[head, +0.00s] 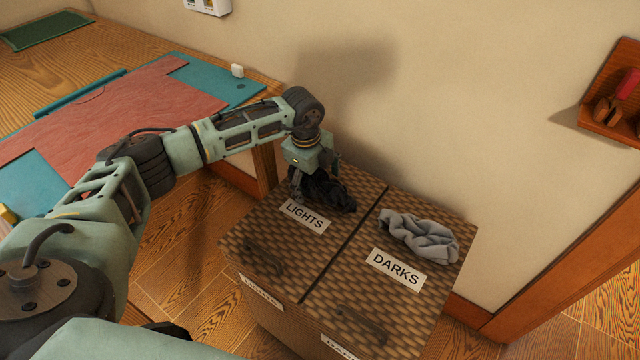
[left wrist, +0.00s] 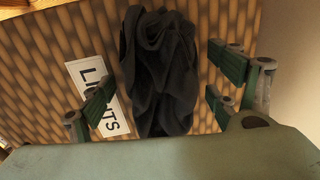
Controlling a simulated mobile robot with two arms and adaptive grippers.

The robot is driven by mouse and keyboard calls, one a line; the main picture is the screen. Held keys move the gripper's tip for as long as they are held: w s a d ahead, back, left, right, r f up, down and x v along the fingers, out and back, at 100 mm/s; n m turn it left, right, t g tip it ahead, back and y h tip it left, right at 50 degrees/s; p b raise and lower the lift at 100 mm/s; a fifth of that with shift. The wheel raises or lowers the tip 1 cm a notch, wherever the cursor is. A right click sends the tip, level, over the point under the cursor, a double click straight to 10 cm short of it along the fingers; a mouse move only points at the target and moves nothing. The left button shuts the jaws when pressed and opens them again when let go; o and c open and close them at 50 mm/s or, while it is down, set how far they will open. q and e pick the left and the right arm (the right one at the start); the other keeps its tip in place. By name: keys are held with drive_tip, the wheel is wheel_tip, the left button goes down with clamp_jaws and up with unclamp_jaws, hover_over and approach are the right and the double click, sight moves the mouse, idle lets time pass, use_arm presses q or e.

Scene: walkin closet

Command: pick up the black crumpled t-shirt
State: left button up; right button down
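The black crumpled t-shirt (head: 331,192) lies on the LIGHTS lid of the woven hamper, beside the LIGHTS label. My right gripper is not in view.
A grey crumpled garment (head: 418,237) lies on the DARKS lid (head: 362,262) to the right. A table with a red cloth (head: 120,115) on a teal board (head: 210,75) stands at the left. A wall rises behind the hamper. A wooden shelf (head: 612,95) hangs at the right.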

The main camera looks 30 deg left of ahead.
use_arm(q)
drive_tip(key=c, duration=1.1)
drive_tip(key=shift+c, duration=0.4)
drive_tip(key=shift+r, duration=0.15)
